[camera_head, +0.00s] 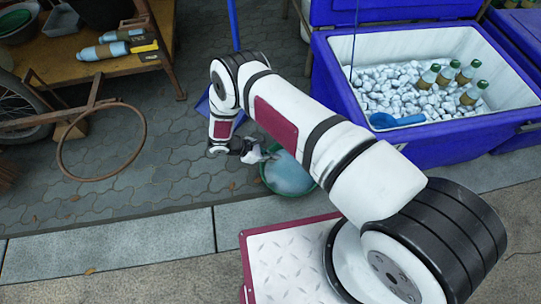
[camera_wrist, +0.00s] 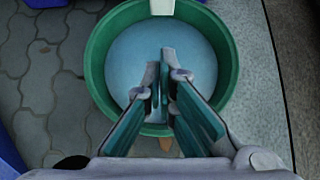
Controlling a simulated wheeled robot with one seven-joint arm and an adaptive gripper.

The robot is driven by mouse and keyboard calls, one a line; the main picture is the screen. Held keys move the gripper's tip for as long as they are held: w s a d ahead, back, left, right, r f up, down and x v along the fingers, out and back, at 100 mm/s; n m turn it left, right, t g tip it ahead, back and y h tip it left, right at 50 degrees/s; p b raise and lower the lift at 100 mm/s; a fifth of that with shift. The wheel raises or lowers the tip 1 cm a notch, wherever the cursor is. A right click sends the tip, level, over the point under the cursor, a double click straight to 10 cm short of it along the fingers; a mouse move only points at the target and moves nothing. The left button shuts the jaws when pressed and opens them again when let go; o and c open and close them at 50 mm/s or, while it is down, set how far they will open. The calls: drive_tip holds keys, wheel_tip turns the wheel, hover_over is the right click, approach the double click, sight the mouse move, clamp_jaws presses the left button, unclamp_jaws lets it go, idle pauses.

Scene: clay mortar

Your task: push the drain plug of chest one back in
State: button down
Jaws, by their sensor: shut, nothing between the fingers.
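A large blue chest (camera_head: 455,150) stands open at the right of the head view, full of ice and several bottles. I cannot tell from the frames whether it is chest one. A small white block (camera_wrist: 162,7) shows at the top edge of the wrist view, over the far rim of a green basin; it may be the drain plug, but I cannot tell. My gripper (camera_wrist: 166,75) is shut and empty above the basin, its fingertips pointing toward that block and apart from it. In the head view my gripper (camera_head: 262,156) is small, at the basin's left edge.
The green basin (camera_head: 290,178) holds bluish water and stands on the paving, left of the chest; it fills the middle of the wrist view (camera_wrist: 98,65). A blue scoop (camera_head: 385,120) lies on the ice. A metal hoop (camera_head: 62,165) and wooden bench (camera_head: 65,60) are at left.

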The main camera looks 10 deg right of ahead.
drive_tip(key=d+f+b, duration=0.3)
drive_tip(key=d+f, duration=0.1)
drive_tip(key=d, duration=0.4)
drive_tip(key=shift+d, duration=0.15)
